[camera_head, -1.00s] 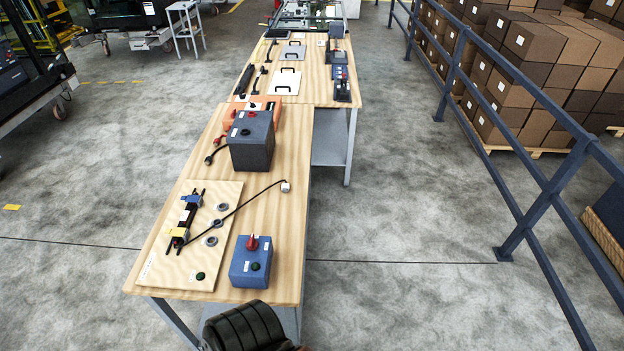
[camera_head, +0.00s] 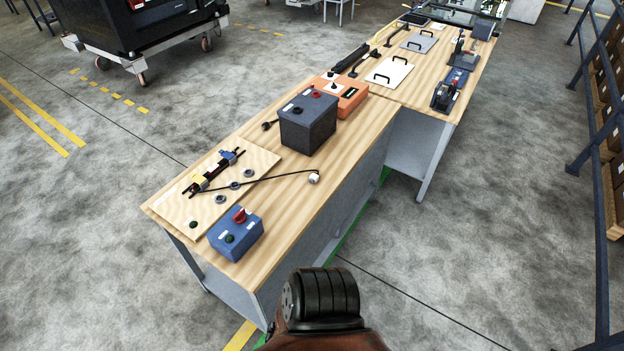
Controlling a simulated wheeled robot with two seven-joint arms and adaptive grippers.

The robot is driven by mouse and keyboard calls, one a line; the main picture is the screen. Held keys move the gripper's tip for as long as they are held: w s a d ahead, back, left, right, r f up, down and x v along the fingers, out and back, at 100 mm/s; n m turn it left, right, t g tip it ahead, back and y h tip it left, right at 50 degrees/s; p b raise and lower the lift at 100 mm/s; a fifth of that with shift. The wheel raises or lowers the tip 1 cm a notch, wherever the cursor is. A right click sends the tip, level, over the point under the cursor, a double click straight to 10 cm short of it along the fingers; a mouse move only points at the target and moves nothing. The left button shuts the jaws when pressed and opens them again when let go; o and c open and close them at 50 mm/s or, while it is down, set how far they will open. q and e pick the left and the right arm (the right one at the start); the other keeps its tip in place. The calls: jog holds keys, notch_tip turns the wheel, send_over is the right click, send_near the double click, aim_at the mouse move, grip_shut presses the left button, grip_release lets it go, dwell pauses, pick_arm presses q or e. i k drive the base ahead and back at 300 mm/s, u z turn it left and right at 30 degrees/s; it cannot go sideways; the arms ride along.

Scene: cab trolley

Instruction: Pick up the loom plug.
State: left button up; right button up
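The loom plug appears to be the small white block (camera_head: 314,178) at the free end of a thin black cable (camera_head: 265,179). It lies near the right edge of the near wooden table, right of a pale board (camera_head: 176,209). The cable runs left from it to a small dark fixture with blue and yellow parts (camera_head: 215,172) on the board. Neither of my grippers is in view, and nothing is seen touching the plug.
A blue box with a red knob (camera_head: 236,233) stands at the near table (camera_head: 290,212) front. A dark grey box (camera_head: 308,122) stands behind the plug, with an orange case (camera_head: 347,97) beyond. Table wood around the plug is bare. A railing (camera_head: 597,170) runs at right.

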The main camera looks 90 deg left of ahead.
aim_at(313, 178)
jog(key=u, duration=2.45)
jog(key=i, duration=0.6)
